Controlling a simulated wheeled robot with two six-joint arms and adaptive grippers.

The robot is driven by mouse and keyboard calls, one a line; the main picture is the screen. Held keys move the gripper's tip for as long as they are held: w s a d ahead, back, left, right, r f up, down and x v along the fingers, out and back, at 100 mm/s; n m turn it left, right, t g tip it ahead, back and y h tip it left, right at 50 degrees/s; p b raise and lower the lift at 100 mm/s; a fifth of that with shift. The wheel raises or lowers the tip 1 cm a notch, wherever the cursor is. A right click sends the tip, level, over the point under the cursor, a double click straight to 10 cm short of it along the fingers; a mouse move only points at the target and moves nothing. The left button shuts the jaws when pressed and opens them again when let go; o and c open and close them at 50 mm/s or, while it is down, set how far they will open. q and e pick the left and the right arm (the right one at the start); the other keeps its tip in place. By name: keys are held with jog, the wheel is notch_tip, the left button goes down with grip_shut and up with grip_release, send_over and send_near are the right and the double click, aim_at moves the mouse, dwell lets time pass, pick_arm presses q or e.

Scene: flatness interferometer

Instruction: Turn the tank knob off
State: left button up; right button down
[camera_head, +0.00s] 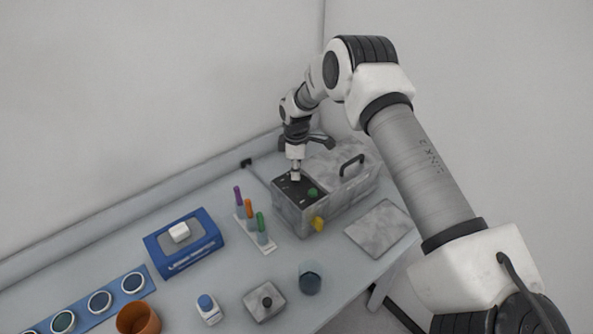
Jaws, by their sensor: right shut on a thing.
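The tank (297,221) is a grey metal box at the back right of the table, with a dark panel (301,190) on its top left part. A green knob (313,192) sits on the panel, and a yellow part (319,224) sticks out of its front. My right gripper (295,175) points down over the back of the panel, shut on a small pale knob there, mostly hidden by the fingers. My left gripper is not in view.
A black handle (352,166) stands on the tank's right part. A grey plate (380,226) lies to its right. A rack of coloured tubes (254,232), a blue device (184,242), a dark cup (310,278), a bottle (208,309) and an orange pot (138,319) stand nearby.

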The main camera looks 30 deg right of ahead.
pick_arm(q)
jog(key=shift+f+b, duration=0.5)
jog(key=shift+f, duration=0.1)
pick_arm(e)
jog(key=shift+f+m, duration=0.2)
jog(key=shift+m, duration=0.6)
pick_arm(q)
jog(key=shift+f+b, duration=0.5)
pick_arm(e)
jog(key=shift+m, duration=1.2)
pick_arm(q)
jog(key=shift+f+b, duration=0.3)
pick_arm(e)
jog(key=m, duration=0.2)
jog(key=shift+a+m, duration=0.1)
jog(key=shift+m, duration=0.2)
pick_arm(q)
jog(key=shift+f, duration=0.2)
pick_arm(e)
jog(key=shift+r+m, duration=0.15)
jog(key=shift+m, duration=1.25)
jog(key=c, duration=1.2)
grip_release()
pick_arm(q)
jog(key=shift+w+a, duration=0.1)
pick_arm(e)
jog(key=shift+w, duration=0.15)
